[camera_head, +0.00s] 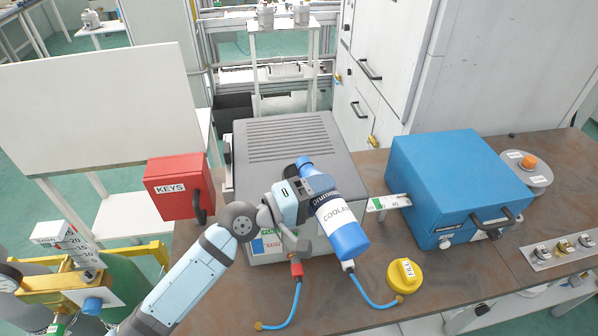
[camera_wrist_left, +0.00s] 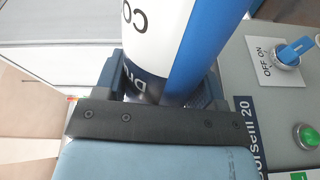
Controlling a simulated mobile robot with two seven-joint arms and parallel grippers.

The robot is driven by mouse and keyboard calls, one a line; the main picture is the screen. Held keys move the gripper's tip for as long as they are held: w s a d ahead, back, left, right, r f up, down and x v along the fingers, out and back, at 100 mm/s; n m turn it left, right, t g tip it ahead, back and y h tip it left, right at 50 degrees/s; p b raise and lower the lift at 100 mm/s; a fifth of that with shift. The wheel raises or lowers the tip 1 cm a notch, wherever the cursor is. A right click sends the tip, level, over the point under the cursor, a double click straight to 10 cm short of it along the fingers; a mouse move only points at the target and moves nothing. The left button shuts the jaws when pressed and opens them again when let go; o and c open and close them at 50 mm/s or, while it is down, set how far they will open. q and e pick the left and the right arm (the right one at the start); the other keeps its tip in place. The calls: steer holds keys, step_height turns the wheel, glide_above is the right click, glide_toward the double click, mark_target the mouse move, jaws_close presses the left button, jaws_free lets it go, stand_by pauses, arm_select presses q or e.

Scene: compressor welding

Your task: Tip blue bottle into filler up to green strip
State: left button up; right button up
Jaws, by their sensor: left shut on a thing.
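The blue bottle (camera_head: 338,215) has a white label reading "COOLA…". It lies slanted in the head view, narrow blue end up-left and wide blue end down-right. My left gripper (camera_head: 318,190) is shut around its middle, in front of the grey box. The bottle also shows close up in the left wrist view (camera_wrist_left: 160,35), between the fingers. The yellow round filler piece marked "FILL" (camera_head: 404,276) sits on the brown bench, right of and below the bottle, apart from it. A white gauge strip with a green part (camera_head: 377,205) stands beside the blue box. My right gripper is not in view.
A grey vented box (camera_head: 290,140) stands behind the bottle. A blue box with black handles (camera_head: 450,180) stands right of it. Blue hoses (camera_head: 372,297) run over the bench front. A red KEYS box (camera_head: 178,188) is at the left. Bare bench (camera_head: 455,275) shows right of the filler.

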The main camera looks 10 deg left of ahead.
arm_select(q)
steer(key=shift+a+r, duration=0.1)
steer(key=shift+a, duration=0.05)
steer(key=shift+w, duration=0.1)
stand_by(0.3)
steer(key=shift+r+p, duration=0.1)
steer(key=shift+p, duration=0.2)
steer(key=shift+n, duration=0.3)
steer(key=shift+r, duration=0.1)
stand_by(0.3)
steer(key=shift+p, duration=0.35)
steer(key=shift+r, duration=0.1)
stand_by(0.6)
